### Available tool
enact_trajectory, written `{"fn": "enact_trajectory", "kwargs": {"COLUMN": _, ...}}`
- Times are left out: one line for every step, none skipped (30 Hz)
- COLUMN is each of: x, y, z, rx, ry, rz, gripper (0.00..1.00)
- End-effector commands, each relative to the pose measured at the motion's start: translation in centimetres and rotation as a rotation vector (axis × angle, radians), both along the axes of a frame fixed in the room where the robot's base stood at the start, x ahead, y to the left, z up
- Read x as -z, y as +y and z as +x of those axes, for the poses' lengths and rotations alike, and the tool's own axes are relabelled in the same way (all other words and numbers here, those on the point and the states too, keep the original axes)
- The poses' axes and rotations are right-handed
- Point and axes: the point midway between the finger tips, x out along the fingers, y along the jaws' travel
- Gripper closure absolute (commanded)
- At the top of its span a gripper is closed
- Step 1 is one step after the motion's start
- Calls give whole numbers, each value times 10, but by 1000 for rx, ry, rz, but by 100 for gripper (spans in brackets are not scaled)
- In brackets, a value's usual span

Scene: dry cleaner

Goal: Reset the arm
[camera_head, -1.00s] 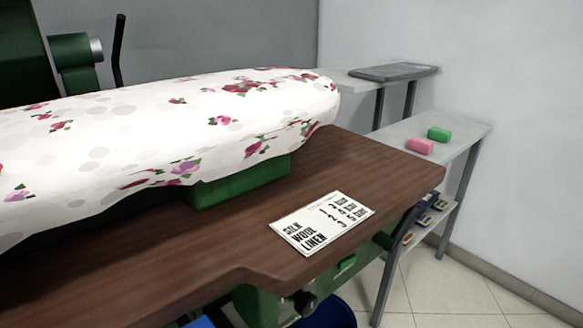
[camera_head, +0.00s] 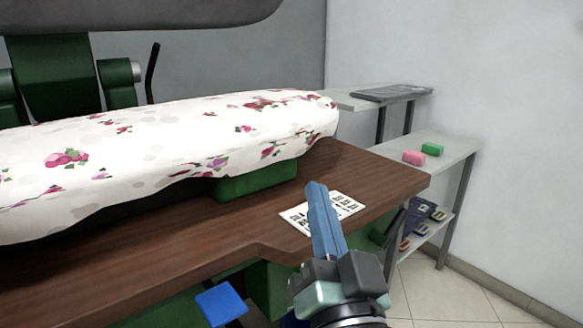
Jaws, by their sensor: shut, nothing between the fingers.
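My gripper (camera_head: 318,190) has entered the head view from the bottom, right of centre. Its blue fingers point up and are together with nothing between them. In the picture it overlaps the front edge of the brown wooden table and partly covers the white printed card (camera_head: 347,205) lying there. I cannot tell how far above or in front of the table the fingers are.
A padded board with a floral cover (camera_head: 170,150) stands on the wooden table (camera_head: 130,262). A blue flat object (camera_head: 221,303) is below the table's front. Floor at right is clear.

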Motion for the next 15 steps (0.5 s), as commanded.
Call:
{"fn": "enact_trajectory", "kwargs": {"x": -43, "y": 11, "z": -8, "rx": 35, "ry": -84, "rz": -82, "gripper": 100}}
{"fn": "enact_trajectory", "kwargs": {"x": -63, "y": 16, "z": -13, "rx": 64, "ry": -125, "rz": -127, "gripper": 100}}
{"fn": "enact_trajectory", "kwargs": {"x": -89, "y": 20, "z": -22, "rx": 104, "ry": -180, "rz": -179, "gripper": 100}}
{"fn": "enact_trajectory", "kwargs": {"x": -107, "y": 23, "z": -29, "rx": 136, "ry": -219, "rz": -214, "gripper": 100}}
{"fn": "enact_trajectory", "kwargs": {"x": -124, "y": 26, "z": -36, "rx": 167, "ry": -257, "rz": -245, "gripper": 100}}
{"fn": "enact_trajectory", "kwargs": {"x": -146, "y": 29, "z": -48, "rx": 209, "ry": -307, "rz": -279, "gripper": 100}}
{"fn": "enact_trajectory", "kwargs": {"x": -161, "y": 30, "z": -57, "rx": 242, "ry": -342, "rz": -303, "gripper": 100}}
{"fn": "enact_trajectory", "kwargs": {"x": -176, "y": 32, "z": -66, "rx": 274, "ry": -378, "rz": -323, "gripper": 100}}
{"fn": "enact_trajectory", "kwargs": {"x": -195, "y": 33, "z": -79, "rx": 320, "ry": -422, "rz": -346, "gripper": 100}}
{"fn": "enact_trajectory", "kwargs": {"x": -208, "y": 34, "z": -90, "rx": 353, "ry": -456, "rz": -360, "gripper": 100}}
{"fn": "enact_trajectory", "kwargs": {"x": -221, "y": 34, "z": -101, "rx": 389, "ry": -488, "rz": -372, "gripper": 100}}
{"fn": "enact_trajectory", "kwargs": {"x": -239, "y": 33, "z": -104, "rx": 409, "ry": -495, "rz": -380, "gripper": 100}}
{"fn": "enact_trajectory", "kwargs": {"x": -248, "y": 32, "z": -101, "rx": 405, "ry": -485, "rz": -379, "gripper": 100}}
{"fn": "enact_trajectory", "kwargs": {"x": -255, "y": 32, "z": -101, "rx": 404, "ry": -483, "rz": -379, "gripper": 100}}
{"fn": "enact_trajectory", "kwargs": {"x": -265, "y": 32, "z": -100, "rx": 403, "ry": -482, "rz": -379, "gripper": 100}}
